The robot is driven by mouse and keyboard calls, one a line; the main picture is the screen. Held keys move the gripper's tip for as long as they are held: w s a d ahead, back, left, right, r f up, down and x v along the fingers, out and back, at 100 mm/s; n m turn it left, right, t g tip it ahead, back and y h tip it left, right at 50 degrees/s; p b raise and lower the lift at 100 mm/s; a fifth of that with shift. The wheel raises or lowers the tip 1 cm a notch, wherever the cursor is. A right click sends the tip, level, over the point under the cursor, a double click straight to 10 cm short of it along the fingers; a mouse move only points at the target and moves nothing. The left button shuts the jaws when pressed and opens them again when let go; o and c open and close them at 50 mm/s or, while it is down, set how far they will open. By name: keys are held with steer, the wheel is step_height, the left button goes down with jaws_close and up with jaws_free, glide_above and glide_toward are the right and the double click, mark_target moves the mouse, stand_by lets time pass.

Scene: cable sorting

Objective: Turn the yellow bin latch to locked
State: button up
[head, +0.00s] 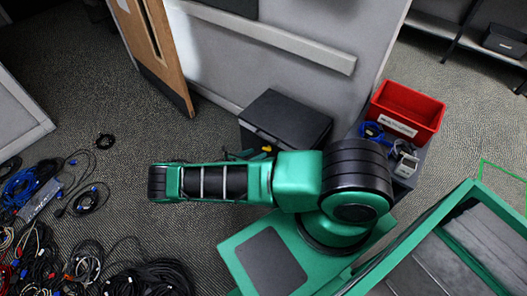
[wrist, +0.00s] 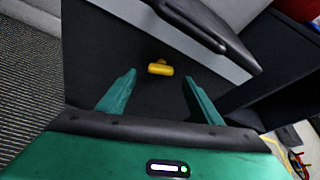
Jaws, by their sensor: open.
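The yellow latch (wrist: 160,69) is a small knob on the dark front face of the black bin (wrist: 95,50) in the wrist view. Its bar lies roughly crosswise in the picture. In the head view the latch (head: 267,149) is a small yellow spot at the front of the black bin (head: 287,117), partly hidden by my arm. My gripper (wrist: 160,98) is open, with its two green fingers apart and the latch beyond and between them. The fingers do not appear to touch the latch. In the head view my arm hides most of the gripper.
A red bin (head: 405,108) stands right of the black bin, with a blue cable (head: 372,131) beside it. A wooden door (head: 150,45) stands open at the back left. Tangled cables (head: 75,235) cover the floor at the left. A grey wall rises behind the black bin.

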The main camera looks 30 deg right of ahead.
mark_target(265, 150)
steer(key=x, duration=0.6)
steer(key=shift+d+f, duration=0.1)
steer(key=shift+d, duration=0.15)
steer(key=c, duration=1.1)
